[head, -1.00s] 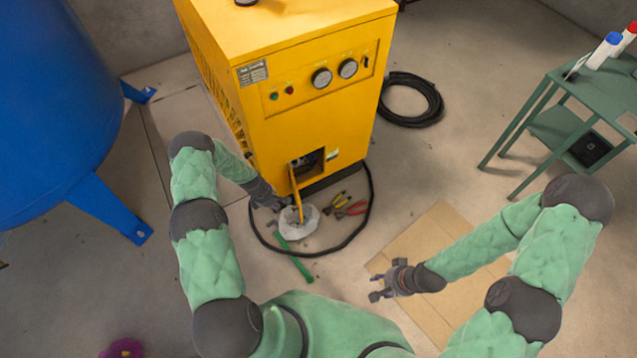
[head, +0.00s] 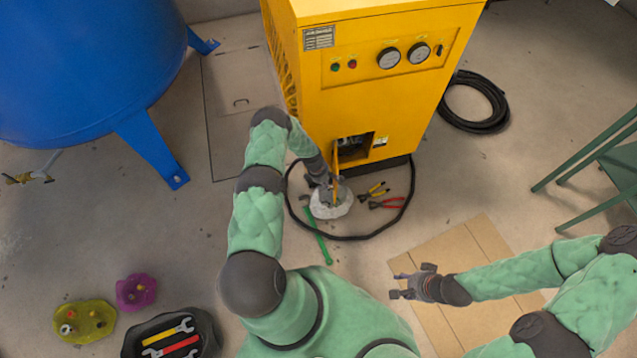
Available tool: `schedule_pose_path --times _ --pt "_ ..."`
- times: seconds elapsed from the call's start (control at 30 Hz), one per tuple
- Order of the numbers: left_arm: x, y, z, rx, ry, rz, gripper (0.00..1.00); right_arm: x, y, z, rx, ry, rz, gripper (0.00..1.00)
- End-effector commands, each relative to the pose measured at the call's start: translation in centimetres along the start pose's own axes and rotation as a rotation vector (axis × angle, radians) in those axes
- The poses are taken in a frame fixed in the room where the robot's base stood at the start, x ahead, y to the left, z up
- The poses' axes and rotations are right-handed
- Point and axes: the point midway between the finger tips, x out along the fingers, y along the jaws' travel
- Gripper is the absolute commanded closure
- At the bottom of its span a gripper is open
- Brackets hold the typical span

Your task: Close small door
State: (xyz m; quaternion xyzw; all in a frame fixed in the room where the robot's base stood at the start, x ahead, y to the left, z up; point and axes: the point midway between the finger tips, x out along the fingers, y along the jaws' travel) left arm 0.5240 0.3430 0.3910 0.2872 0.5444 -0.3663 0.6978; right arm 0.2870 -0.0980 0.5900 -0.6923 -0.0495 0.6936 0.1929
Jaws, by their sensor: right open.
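The small door (head: 336,160) is a narrow yellow panel at the low front of the yellow machine (head: 375,95). It stands swung out, seen nearly edge-on, at the left side of a dark square opening (head: 356,148). My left gripper (head: 328,188) is at the door's lower outer end, close to or touching its left side. Its fingers are small and partly hidden, so I cannot tell if they are open or shut. My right gripper (head: 400,287) is open and empty, over the cardboard at the lower right.
A whitish bag (head: 331,204) lies below the door, with pliers (head: 386,203) and a green tool (head: 318,238) nearby. A black hose (head: 352,238) loops around them. A blue tank (head: 80,70) stands left, a green table (head: 600,160) right. A tool tray (head: 150,350) lies at lower left.

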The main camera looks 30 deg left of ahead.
Motion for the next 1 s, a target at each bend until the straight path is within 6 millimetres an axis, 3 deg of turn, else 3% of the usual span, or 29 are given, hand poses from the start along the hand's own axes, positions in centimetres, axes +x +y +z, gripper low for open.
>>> schedule_pose_path --times 0.2,1.0 --pt "0.4 -0.1 1.5 0.000 0.000 -0.002 1.00 0.5 0.2 0.0 0.000 0.001 0.000 0.57" --pt "0.5 -0.2 2.2 -0.057 0.000 0.012 1.00 0.0 0.0 0.0 0.000 0.001 0.000 0.57"
